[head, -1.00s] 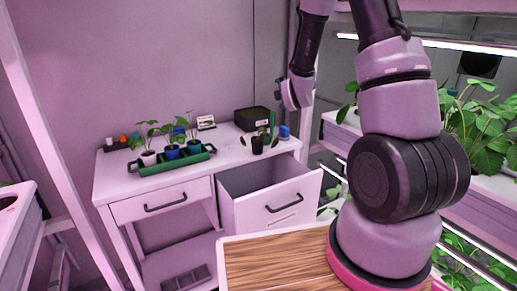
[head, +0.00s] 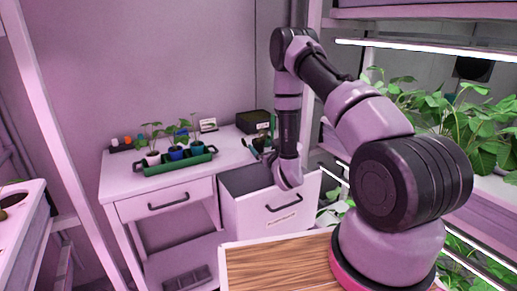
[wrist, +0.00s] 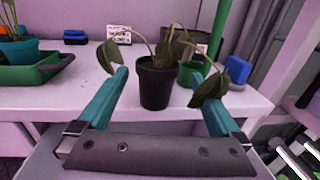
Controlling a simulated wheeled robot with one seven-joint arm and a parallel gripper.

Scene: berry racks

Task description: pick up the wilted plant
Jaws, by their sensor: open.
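The wilted plant (wrist: 157,85) stands upright in a small black pot on the white desk. Its dark leaves droop to both sides in the wrist view. My gripper (wrist: 160,75) is open, with one teal finger to the left of the pot and one to the right. The fingers point toward the plant and no grip on it shows. Drooping leaves hang close to both fingertips; I cannot tell if they touch. In the head view my arm largely hides the plant and the gripper.
A green tray (head: 178,166) with several potted seedlings stands left on the desk (head: 118,186). An open drawer (head: 280,212) lies below my gripper. A black box (head: 252,121), a green pot (wrist: 186,74) and a blue object (wrist: 238,70) stand near the plant.

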